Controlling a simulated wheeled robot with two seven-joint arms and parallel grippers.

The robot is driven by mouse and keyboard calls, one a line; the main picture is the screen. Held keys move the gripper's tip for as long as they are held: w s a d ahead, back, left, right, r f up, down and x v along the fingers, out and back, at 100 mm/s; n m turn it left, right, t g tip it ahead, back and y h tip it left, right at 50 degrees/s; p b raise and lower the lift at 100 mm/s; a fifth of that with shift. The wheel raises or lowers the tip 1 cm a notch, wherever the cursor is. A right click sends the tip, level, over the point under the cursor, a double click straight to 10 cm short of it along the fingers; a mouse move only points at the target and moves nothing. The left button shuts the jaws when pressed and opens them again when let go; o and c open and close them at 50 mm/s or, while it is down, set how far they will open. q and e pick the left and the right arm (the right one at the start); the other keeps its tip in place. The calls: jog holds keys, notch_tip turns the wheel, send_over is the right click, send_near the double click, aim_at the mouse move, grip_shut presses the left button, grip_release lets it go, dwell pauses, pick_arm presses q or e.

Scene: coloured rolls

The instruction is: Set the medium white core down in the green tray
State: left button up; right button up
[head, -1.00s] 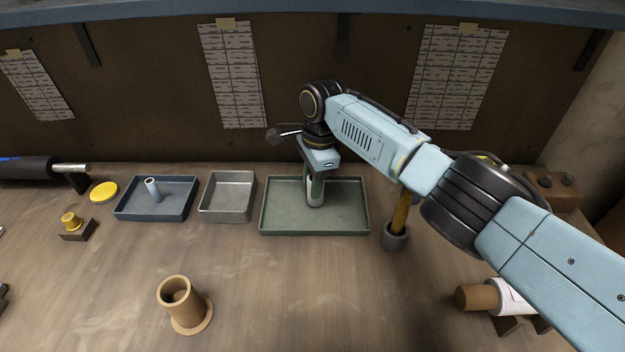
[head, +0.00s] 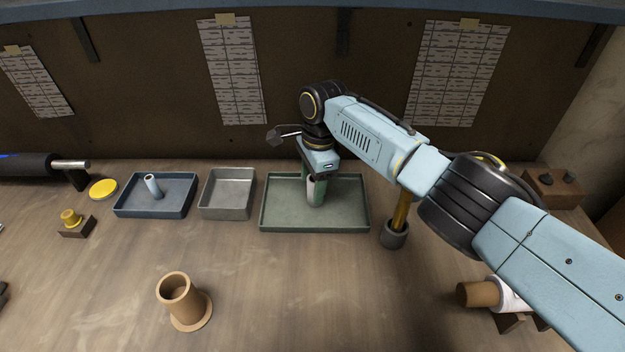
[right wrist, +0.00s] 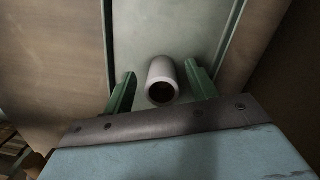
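The medium white core (head: 316,193) stands roughly upright in the green tray (head: 345,222), its lower end at the tray floor as far as I can tell. My right gripper (head: 318,184) is above the tray, with its green fingers on either side of the core. In the right wrist view the core (right wrist: 161,75) shows its open end between the two fingertips (right wrist: 160,80). A gap shows beside the core, clearest on the left, so the gripper looks open around it. My left gripper is not in view.
Left of the green tray are a grey tray (head: 228,214) and a blue tray (head: 130,209) holding a small pale core (head: 153,186). A grey holder with a yellow rod (head: 394,236) stands close to the right. A brown flanged core (head: 180,300) stands in front.

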notch_tip(320, 180, up, 12)
jog(key=d+p, duration=0.1)
jog(key=p, duration=0.1)
jog(key=shift+w, duration=0.2)
